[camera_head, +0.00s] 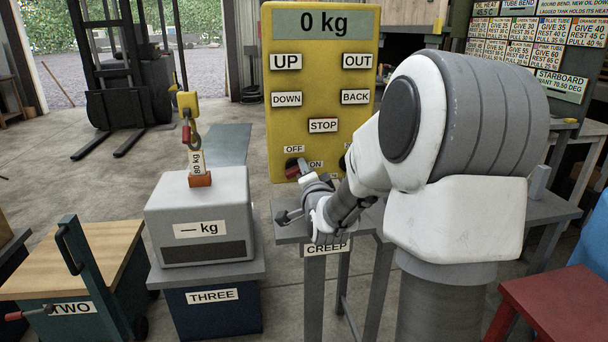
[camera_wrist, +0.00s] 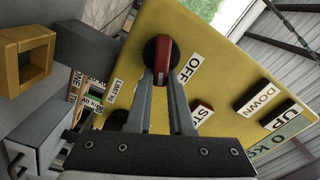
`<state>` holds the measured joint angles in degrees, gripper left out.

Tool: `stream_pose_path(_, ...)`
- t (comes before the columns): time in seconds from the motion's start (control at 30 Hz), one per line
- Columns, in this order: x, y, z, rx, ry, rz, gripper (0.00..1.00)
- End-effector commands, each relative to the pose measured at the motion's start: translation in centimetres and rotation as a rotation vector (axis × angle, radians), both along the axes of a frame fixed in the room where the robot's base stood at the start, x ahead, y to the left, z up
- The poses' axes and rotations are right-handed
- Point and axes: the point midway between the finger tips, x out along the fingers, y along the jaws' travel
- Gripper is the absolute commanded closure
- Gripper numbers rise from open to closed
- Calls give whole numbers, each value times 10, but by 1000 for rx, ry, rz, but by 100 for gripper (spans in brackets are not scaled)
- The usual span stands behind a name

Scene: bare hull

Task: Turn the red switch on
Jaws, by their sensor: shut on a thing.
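The red switch (camera_head: 292,172) sits low on the front of the yellow control panel (camera_head: 280,118), just under the OFF label (camera_head: 293,149) and left of the ON label (camera_head: 316,164). In the wrist view it is a red handle (camera_wrist: 163,58) on a round black base. My gripper (camera_head: 302,172) is at the panel, partly covered by my wrist and arm. In the wrist view my gripper (camera_wrist: 161,80) has both fingertips closed on the red handle. The OFF label is beside the handle there. I cannot tell for sure which setting the handle points to.
A second dark knob (camera_head: 343,163) is right of the switch, partly behind my arm. A small stand labelled CREEP (camera_head: 326,248) is below my gripper. A grey scale box (camera_head: 198,215) stands left, with a yellow hook (camera_head: 188,103) and 80 kg tag above it.

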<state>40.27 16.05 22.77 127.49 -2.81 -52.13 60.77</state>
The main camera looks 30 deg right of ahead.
Motion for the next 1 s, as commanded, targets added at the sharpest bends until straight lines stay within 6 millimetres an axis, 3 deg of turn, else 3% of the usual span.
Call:
stream_pose_path(0.5,0,-2,-7,349,-102,1,100)
stream_pose_path(1.0,0,-2,-8,432,-126,1,100)
